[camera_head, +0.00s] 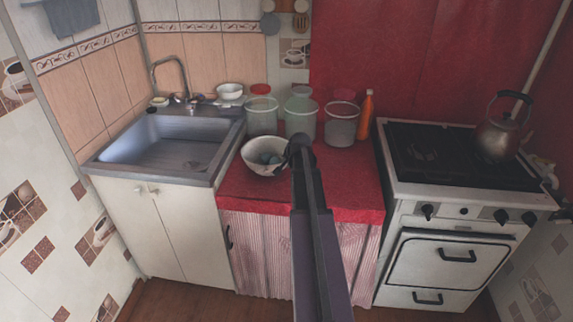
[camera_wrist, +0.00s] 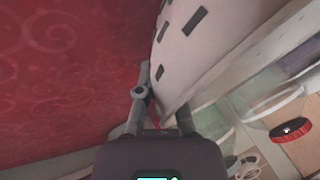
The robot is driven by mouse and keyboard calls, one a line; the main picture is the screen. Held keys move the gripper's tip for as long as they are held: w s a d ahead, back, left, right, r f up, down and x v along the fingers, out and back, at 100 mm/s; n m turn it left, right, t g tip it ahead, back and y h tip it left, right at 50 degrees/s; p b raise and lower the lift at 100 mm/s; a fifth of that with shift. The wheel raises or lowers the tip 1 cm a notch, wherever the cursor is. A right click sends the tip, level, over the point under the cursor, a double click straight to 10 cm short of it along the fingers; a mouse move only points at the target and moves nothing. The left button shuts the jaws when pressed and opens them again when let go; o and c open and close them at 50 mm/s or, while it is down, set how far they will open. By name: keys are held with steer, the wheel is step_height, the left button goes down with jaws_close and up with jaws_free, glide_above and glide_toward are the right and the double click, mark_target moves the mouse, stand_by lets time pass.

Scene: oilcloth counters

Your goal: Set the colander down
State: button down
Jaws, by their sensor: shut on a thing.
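The colander (camera_head: 256,165) is a pale bowl over the front left of the red counter (camera_head: 345,185). Greyish rounded shapes show inside it. In the wrist view its white wall with dark slots (camera_wrist: 205,40) fills the upper middle. My gripper (camera_head: 293,150) is at the colander's right rim, shut on it; its fingers also show in the wrist view (camera_wrist: 148,92). My arm hides part of the counter to the right. I cannot tell whether the colander's base touches the cloth.
Several clear jars (camera_head: 262,116) stand behind the colander, with an orange bottle (camera_head: 366,115) at their right. A sink (camera_head: 170,145) is on the left. A stove (camera_head: 440,155) with a kettle (camera_head: 497,138) is on the right. Red cloth is clear right of my arm.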

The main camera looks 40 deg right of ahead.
steer(key=c, duration=0.8)
jaws_free()
steer(key=shift+p+v, duration=1.35)
steer(key=shift+v, duration=0.15)
steer(key=p+v, duration=0.7)
steer(key=v, duration=0.2)
steer(key=a+f+n+g+y, duration=0.1)
steer(key=a+n, duration=0.2)
steer(key=a, duration=0.8)
steer(key=s+a+f+n+g+y, duration=0.15)
steer(key=a+n, duration=0.25)
steer(key=a, duration=0.8)
steer(key=a+f+n+g, duration=0.1)
steer(key=a+n+g, duration=0.15)
steer(key=a, duration=0.85)
steer(key=s+a+n, duration=0.1)
steer(key=s+a, duration=0.1)
steer(key=a, duration=0.1)
steer(key=s+a+n+g, duration=0.1)
steer(key=a+n, duration=0.1)
steer(key=a, duration=0.2)
steer(key=s+a+n, duration=0.2)
steer(key=a, duration=0.1)
steer(key=shift+s+a+g, duration=0.3)
steer(key=shift+a, duration=0.1)
